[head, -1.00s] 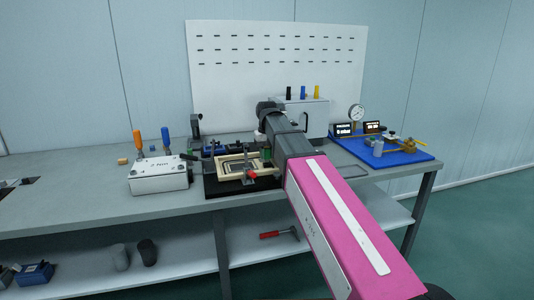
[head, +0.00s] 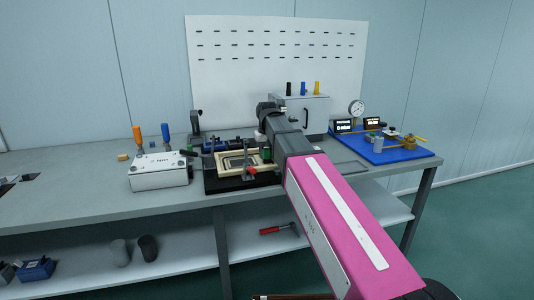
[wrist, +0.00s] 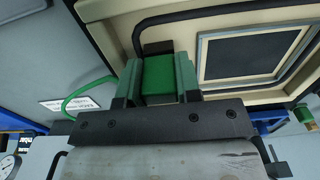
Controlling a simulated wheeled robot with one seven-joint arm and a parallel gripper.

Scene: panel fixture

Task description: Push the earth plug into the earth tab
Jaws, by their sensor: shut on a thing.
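In the wrist view my gripper (wrist: 157,80) is shut on a green block, which I take to be the earth plug (wrist: 158,72). A green cable (wrist: 88,84) loops off to the left of the fingers. The plug's far end lies against or close to the dark edge of the cream panel frame (wrist: 215,22); I cannot tell whether they touch. I cannot make out the earth tab. In the head view the cream frame (head: 226,168) sits on a black base, and a bit of green shows beside my wrist (head: 267,156). My arm hides most of the gripper there.
A red-handled clamp (head: 251,171) stands at the frame's front. A white box (head: 158,171) is to the left, a grey cabinet (head: 308,112) behind. A blue tray (head: 388,151) with a gauge (head: 357,107) is at right.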

